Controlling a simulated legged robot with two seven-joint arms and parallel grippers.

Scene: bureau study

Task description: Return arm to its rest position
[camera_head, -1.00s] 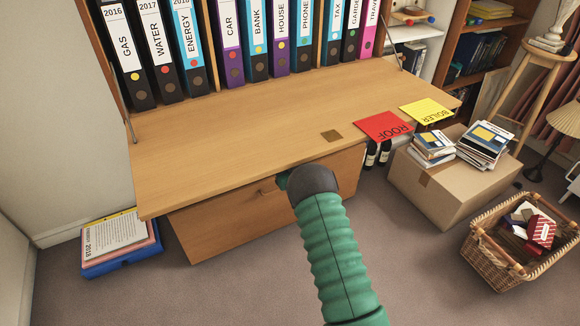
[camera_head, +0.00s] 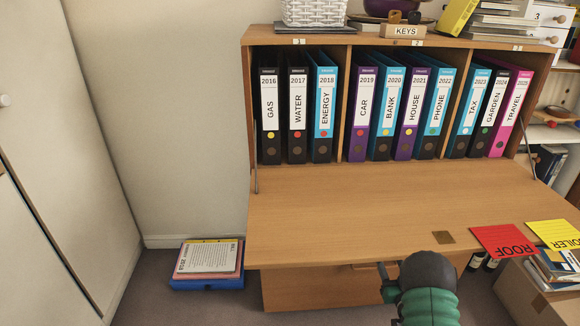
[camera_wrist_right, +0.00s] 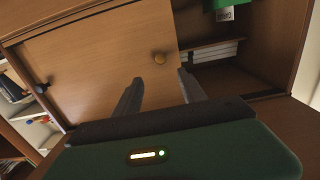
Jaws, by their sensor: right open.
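My right arm (camera_head: 428,290) comes up from the bottom edge in the head view, in front of the bureau's lowered flap (camera_head: 350,215). Its gripper is mostly hidden behind the dark wrist; one finger shows at its left. In the right wrist view my right gripper (camera_wrist_right: 159,76) is open, with nothing between its fingers. It faces the wooden cabinet front (camera_wrist_right: 100,60), apart from it as far as I can tell. My left gripper is not in view.
Several labelled binders (camera_head: 390,110) fill the bureau shelf. A red ROOF sheet (camera_head: 502,240) and a yellow BOILER sheet (camera_head: 555,233) lie on the flap's right. A cardboard box (camera_head: 530,300) stands right; a blue tray (camera_head: 207,283) with papers lies on the left floor.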

